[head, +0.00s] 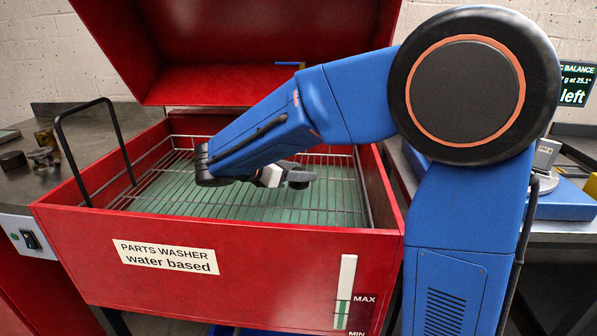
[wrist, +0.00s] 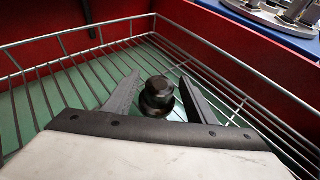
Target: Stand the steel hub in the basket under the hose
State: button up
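The wire basket (head: 344,205) sits inside the red parts washer, over a green surface. My gripper (wrist: 158,85) reaches low into the basket; in the head view it shows at the middle (head: 285,176). Its two fingers are spread apart. Between them in the wrist view stands a dark, glossy, stepped round piece (wrist: 157,96), probably the steel hub; it looks upright, with a gap to each finger. I cannot tell if it touches the basket floor. In the head view the arm and gripper obscure it. I cannot make out a hose for certain.
A black bar handle (head: 66,150) rises at the left. Small parts (head: 42,152) lie on the left bench. A blue-based device (head: 566,200) stands right.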

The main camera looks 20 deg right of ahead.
jog(key=shift+a+r, duration=0.1)
jog(key=shift+r, duration=0.05)
jog(key=v, duration=1.2)
jog(key=shift+s, duration=0.1)
